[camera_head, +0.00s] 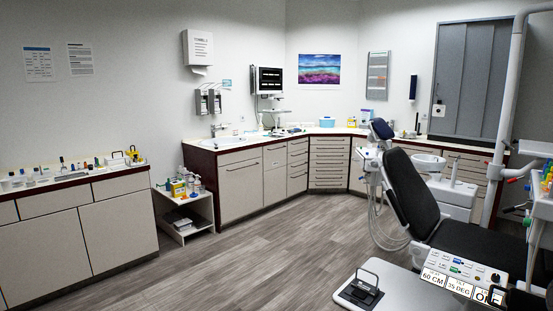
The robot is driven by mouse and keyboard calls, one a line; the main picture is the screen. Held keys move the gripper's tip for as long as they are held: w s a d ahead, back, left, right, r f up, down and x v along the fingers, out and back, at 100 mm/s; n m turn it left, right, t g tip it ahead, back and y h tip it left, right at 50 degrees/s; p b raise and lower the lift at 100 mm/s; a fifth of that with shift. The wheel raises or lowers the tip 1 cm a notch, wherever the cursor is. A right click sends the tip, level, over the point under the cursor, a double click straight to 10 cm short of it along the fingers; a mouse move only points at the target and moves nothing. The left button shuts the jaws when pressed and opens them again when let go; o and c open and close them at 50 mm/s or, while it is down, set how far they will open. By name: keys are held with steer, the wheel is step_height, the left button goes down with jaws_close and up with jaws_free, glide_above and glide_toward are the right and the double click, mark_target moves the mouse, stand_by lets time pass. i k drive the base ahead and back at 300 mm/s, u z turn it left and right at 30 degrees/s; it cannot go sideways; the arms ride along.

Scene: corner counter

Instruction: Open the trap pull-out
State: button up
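No front carries a readable label, so I cannot tell for certain which one is the trap pull-out. Below the sink (228,141) in the corner counter is a wide beige front (240,190) with a dark bar handle (242,164) near its top. It looks closed and flush with the cabinet. To its right is a narrower front (274,182) under a shallow drawer (275,148), also closed. I do not clearly see my gripper in the head view.
A low white shelf unit (182,231) with bottles stands left of the sink cabinet. The wood-look floor (240,262) before the sink cabinet is clear. Another cabinet row (118,232) is at the left.

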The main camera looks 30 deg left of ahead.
mark_target(274, 157)
steer(key=u, duration=0.1)
steer(key=i, duration=0.6)
steer(key=u, duration=0.45)
steer(key=i, duration=1.9)
steer(key=u, duration=0.6)
steer(key=i, duration=2.1)
steer(key=u, duration=0.2)
steer(key=i, duration=3.2)
steer(key=z, duration=0.15)
